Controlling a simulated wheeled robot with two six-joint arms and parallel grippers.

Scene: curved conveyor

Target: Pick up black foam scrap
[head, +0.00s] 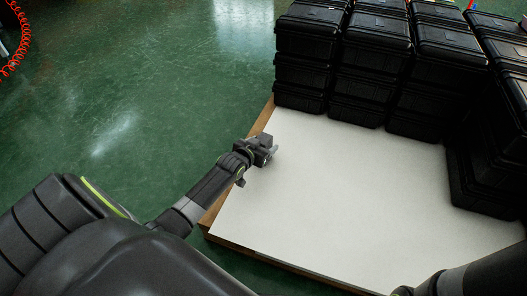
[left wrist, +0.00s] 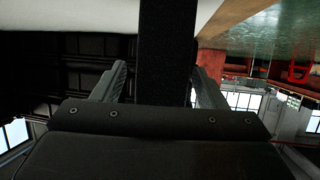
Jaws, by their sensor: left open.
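No black foam scrap can be made out in the head view. My left gripper (head: 275,152) is over the left edge of the white board, with its jaws pointing right and no object visible in them. In the left wrist view its two fingers (left wrist: 160,85) are spread apart. A wide dark strip (left wrist: 168,45) runs down between them from the top of the picture; I cannot tell whether it is foam or part of my own arm. Only part of my right arm shows at the lower right of the head view; its gripper is out of frame.
The white board (head: 340,190) on a brown base (head: 222,205) is bare in its middle. Stacked black cases (head: 375,45) line its back and right side. Green floor (head: 130,90) lies open to the left, with a red coiled cable (head: 20,45) at the far left.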

